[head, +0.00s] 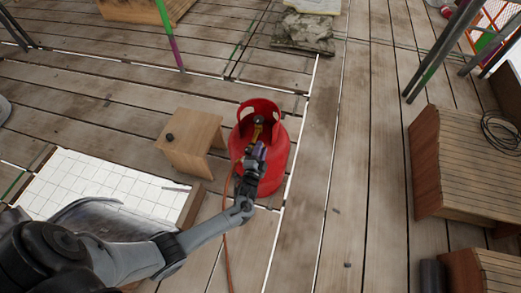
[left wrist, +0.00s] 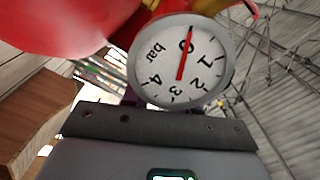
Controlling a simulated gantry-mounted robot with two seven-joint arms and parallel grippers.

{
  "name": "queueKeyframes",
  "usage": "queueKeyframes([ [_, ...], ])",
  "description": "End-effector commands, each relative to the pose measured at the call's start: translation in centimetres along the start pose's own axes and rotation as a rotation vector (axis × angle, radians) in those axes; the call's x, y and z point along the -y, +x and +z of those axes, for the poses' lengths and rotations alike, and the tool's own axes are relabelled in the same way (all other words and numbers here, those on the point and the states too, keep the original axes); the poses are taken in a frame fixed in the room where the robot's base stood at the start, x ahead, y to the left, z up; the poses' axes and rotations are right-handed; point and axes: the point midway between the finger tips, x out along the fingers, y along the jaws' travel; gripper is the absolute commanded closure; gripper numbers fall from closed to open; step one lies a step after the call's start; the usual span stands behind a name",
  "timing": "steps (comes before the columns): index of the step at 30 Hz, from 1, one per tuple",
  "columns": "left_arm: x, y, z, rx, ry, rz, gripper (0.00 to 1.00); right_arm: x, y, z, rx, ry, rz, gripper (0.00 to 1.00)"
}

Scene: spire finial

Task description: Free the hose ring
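A red gas cylinder (head: 264,160) stands upright on the plank deck, with a brass valve (head: 258,127) inside its collar. My left gripper (head: 255,156) reaches in from the left to the valve, by a small purple part. Its fingers hide the fitting, so I cannot tell whether they are shut on it, and no hose ring can be made out. An orange hose (head: 226,215) runs down beside the cylinder. In the left wrist view, a round pressure gauge (left wrist: 180,62) fills the middle, its red needle near 0, with the red cylinder (left wrist: 65,22) behind. My right gripper is not in view.
A small wooden stool (head: 190,140) with a dark knob on top stands left of the cylinder. A white gridded panel (head: 105,185) lies nearer left. Wooden crates (head: 465,165) stand at the right, one with a coiled cable. The deck right of the cylinder is mostly clear.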

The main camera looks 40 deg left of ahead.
Motion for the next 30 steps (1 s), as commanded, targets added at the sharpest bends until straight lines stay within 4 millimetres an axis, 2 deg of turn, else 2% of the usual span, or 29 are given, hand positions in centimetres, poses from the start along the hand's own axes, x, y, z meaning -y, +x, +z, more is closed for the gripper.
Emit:
queueKeyframes([
  [7,0.1,-1.3,-0.1,0.0,0.0,0.003,0.72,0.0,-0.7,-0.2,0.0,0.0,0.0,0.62],
  [21,0.2,-8.8,-0.1,0.0,-0.001,0.002,0.72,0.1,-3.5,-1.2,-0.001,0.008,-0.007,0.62],
  [30,0.0,-10.8,0.0,0.0,0.0,0.0,0.72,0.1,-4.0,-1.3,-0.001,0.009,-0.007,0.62],
])
